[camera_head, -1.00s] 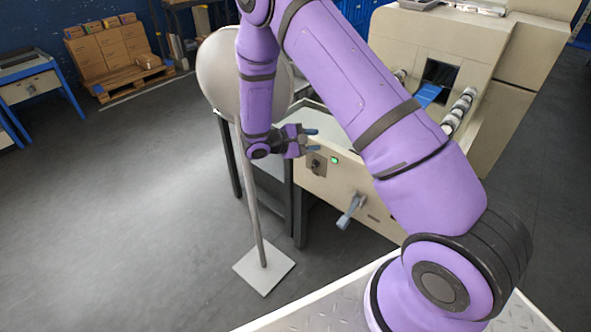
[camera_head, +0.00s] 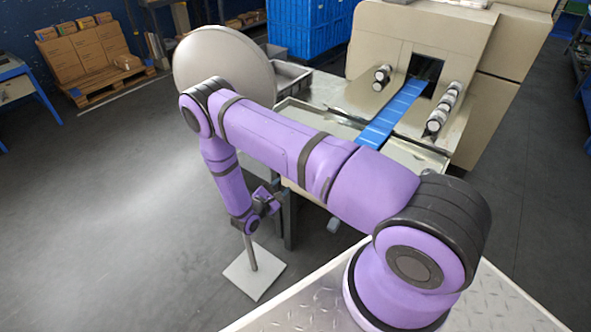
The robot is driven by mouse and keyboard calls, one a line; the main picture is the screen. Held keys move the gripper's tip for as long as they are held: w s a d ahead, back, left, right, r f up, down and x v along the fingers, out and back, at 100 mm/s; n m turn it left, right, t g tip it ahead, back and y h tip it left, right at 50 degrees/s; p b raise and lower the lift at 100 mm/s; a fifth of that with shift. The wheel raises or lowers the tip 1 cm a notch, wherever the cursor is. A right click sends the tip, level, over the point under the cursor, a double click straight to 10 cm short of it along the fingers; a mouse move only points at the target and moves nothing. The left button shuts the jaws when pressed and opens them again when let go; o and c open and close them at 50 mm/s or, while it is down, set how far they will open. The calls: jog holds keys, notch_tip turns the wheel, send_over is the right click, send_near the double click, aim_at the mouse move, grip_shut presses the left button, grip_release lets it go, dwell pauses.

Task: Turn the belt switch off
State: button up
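My gripper (camera_head: 272,202) hangs low at the left front of the wrapper machine (camera_head: 455,50), beside the table legs. It is small and turned partly away, so its opening cannot be told. The belt switch and its green light are hidden behind my purple arm. The blue belt (camera_head: 393,112) runs out of the machine's dark opening. A grey lever handle (camera_head: 334,224) on the machine's front shows just below my arm.
A large round grey disc (camera_head: 215,58) on a thin post stands left of the machine, with a square white base (camera_head: 254,272) on the floor. Boxes on a pallet (camera_head: 90,55) stand far left. The floor at left is clear.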

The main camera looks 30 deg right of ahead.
jog(key=x, duration=1)
jog(key=shift+d, duration=0.3)
jog(key=shift+w, duration=0.1)
grip_shut()
